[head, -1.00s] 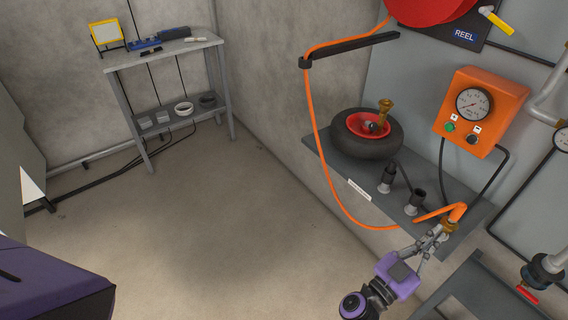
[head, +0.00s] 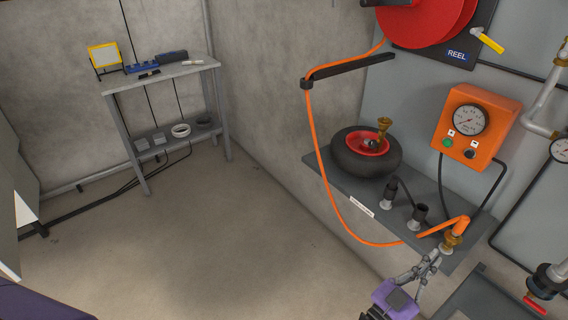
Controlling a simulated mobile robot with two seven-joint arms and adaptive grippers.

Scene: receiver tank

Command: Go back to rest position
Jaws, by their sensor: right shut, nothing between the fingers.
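My right gripper (head: 425,268) is at the lower right, its grey fingers shut and empty. Its fingertips are just below and left of the brass end fitting (head: 452,242) of the orange hose, and look apart from it. The orange hose (head: 325,181) hangs in a loop from the red reel, and its end stands on the grey shelf (head: 330,170). My left gripper is out of view.
A wheel with a black tyre (head: 352,167), two dark fittings (head: 419,215) and an orange gauge box (head: 477,120) are at the shelf. A valve with a red handle (head: 535,304) is at the lower right. A side table (head: 165,80) stands far left. The floor between is clear.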

